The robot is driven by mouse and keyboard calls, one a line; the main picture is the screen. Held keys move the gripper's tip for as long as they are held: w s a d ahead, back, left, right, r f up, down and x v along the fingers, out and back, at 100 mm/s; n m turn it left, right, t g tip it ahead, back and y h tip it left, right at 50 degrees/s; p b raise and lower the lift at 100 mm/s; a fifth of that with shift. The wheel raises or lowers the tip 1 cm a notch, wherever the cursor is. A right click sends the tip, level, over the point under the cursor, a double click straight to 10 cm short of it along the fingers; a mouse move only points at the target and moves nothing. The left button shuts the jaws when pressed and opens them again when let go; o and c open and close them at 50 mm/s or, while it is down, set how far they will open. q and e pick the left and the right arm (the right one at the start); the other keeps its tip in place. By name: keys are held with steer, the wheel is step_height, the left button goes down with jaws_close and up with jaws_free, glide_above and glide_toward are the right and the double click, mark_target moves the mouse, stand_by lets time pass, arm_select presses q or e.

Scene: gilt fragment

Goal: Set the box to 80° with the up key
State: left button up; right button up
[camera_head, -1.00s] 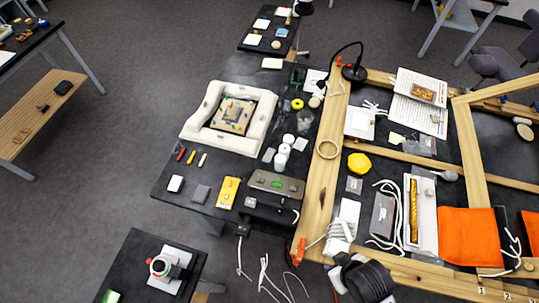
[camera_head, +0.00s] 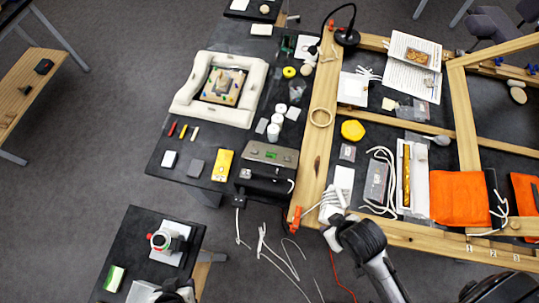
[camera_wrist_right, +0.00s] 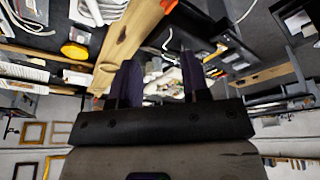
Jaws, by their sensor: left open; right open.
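The box (camera_head: 268,154) has a grey metal top with a small green display and stands on a dark table, left of a wooden beam. Its keys are too small to read. My left gripper (camera_head: 177,292) shows only in part at the bottom edge of the head view, well short of the box and apart from it. My right gripper (camera_wrist_right: 160,62) shows in its wrist view with two dark fingers spread and nothing held between them. The box is not clearly made out in the wrist view.
The wooden beam (camera_head: 315,130) runs beside the box, with an orange clamp (camera_head: 294,215) at its near end. A yellow block (camera_head: 222,164) lies left of the box. White cables (camera_head: 265,243) hang in front. A smaller table (camera_head: 190,217) stands at front left.

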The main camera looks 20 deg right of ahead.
steer(key=shift+c, duration=0.4)
steer(key=c, duration=0.6)
steer(key=shift+d, duration=0.15)
jaws_close()
steer(key=shift+w, duration=0.1)
stand_by(0.4)
